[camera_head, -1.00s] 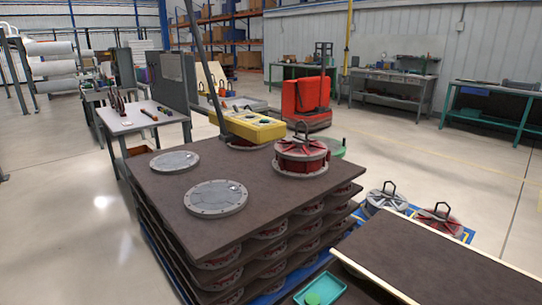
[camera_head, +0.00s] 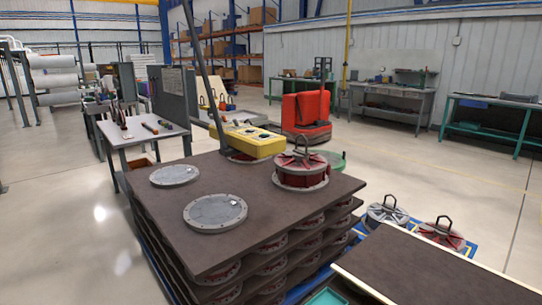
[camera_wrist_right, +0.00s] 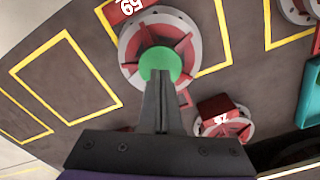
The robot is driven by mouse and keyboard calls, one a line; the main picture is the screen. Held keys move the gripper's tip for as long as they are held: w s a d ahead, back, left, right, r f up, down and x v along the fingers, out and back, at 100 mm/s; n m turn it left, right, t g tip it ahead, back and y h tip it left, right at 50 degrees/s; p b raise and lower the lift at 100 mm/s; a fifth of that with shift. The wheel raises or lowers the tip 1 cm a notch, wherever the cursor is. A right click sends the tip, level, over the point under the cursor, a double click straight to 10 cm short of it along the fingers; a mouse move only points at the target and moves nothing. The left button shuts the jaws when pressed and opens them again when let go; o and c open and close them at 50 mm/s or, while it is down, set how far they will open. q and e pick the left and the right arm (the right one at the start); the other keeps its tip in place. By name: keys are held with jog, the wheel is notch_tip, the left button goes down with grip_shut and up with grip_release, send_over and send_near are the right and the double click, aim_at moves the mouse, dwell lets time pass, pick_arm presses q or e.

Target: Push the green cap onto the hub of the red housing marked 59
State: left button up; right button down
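In the right wrist view, the red housing marked 59 (camera_wrist_right: 184,45) sits on a dark surface, with a grey round flange and red ribs. Its number plate (camera_wrist_right: 127,8) appears upside down at the picture's top edge. The green cap (camera_wrist_right: 160,62) lies over the middle of this housing and hides the hub; I cannot tell how far it is seated. My right gripper (camera_wrist_right: 162,82) has its fingers together, with the tips at the cap's near edge. Whether they touch it is unclear. My left gripper is in neither view.
Another red housing (camera_wrist_right: 225,130) with a number plate is right of my fingers. A teal tray (camera_wrist_right: 311,95) is at the right edge. Yellow outlined boxes mark the dark surface. In the head view, a stacked pallet (camera_head: 250,205) carries grey discs and a red housing (camera_head: 302,170).

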pick_arm(q)
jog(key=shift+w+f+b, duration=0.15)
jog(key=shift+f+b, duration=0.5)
jog(key=shift+b, duration=0.05)
pick_arm(e)
jog(key=shift+f, duration=0.85)
jog(key=shift+r, duration=0.1)
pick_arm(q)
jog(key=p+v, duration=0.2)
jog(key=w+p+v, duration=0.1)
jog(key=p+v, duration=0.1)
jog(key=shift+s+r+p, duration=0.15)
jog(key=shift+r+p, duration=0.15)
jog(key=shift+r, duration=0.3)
pick_arm(e)
notch_tip(320, 180, up, 7)
jog(key=shift+f, duration=0.1)
